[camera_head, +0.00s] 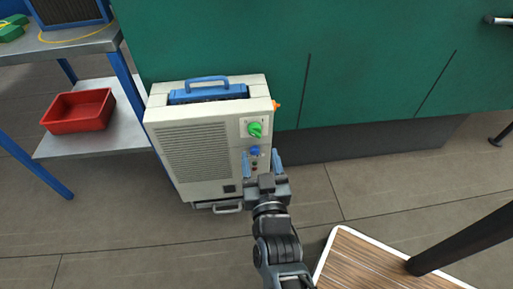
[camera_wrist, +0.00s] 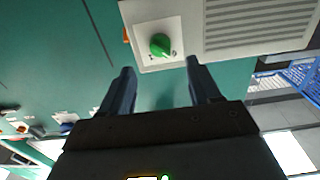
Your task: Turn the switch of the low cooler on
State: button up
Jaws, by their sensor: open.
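The low cooler (camera_head: 194,155) is a beige box with a vented front and a blue top handle, standing on the floor against the green cabinet. Its switch is a green knob (camera_head: 255,130) on a pale plate at the upper right of the front. A blue knob (camera_head: 254,151) sits just below it. My gripper (camera_head: 263,158) is open and empty, with its fingertips in front of the cooler's right side, below the green knob in the head view. In the wrist view the green knob (camera_wrist: 160,45) shows beyond the gap between the fingers (camera_wrist: 160,76), not between them.
A metal shelf table (camera_head: 108,140) with a red bin (camera_head: 78,111) stands left of the cooler. A wooden board (camera_head: 365,262) and a dark post (camera_head: 462,240) are at the lower right.

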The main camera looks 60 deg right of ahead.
aim_at(256, 136)
jog(key=shift+b+x, duration=0.85)
jog(key=shift+x, duration=2.95)
jog(key=c, duration=1)
